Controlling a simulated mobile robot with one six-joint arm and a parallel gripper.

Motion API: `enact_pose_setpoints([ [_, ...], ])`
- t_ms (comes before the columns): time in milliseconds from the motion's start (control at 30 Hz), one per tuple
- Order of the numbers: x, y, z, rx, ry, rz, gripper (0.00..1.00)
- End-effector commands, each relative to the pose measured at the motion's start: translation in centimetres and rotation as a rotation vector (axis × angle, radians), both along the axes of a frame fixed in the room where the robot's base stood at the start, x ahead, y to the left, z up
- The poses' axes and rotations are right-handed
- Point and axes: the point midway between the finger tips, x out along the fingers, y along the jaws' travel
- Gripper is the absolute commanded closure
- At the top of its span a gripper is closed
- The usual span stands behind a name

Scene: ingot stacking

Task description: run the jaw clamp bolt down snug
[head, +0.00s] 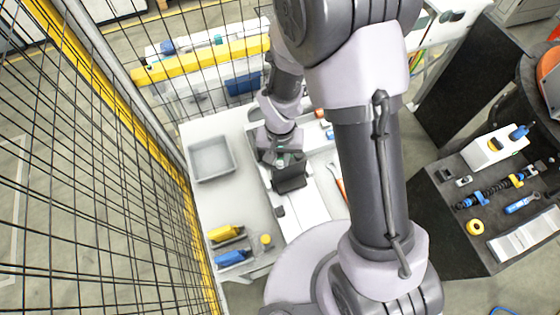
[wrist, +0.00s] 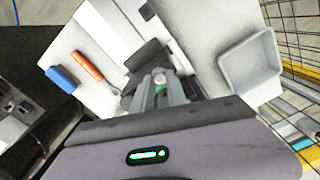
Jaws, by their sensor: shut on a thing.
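The dark jaw clamp (head: 290,178) sits on a pale bench fixture in the head view. In the wrist view, its dark block (wrist: 149,54) lies just beyond my fingertips. My gripper (head: 281,157) is down at the far edge of the clamp, pointing at the bench. In the wrist view, my gripper (wrist: 162,88) is shut on a small, round grey piece (wrist: 159,76) that looks like the clamp bolt's head. The fingers hide the bolt's shank, so I cannot tell how deep it sits.
A grey tray (head: 211,179) stands on the bench left of the clamp. An orange-handled tool (wrist: 86,66) and a blue object (wrist: 62,79) lie on the other side. Yellow (head: 226,233) and blue (head: 232,258) tools lie at the bench's near end. Mesh fencing (head: 130,170) runs along the left.

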Motion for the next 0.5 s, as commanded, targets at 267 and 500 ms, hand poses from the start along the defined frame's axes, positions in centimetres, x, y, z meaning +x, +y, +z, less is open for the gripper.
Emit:
enact_pose_setpoints([
  [267, 0.06, 0.04, -0.07, 0.0, -0.002, -0.216, 1.0],
  [500, 0.16, 0.07, -0.56, 0.002, -0.006, -0.433, 1.0],
])
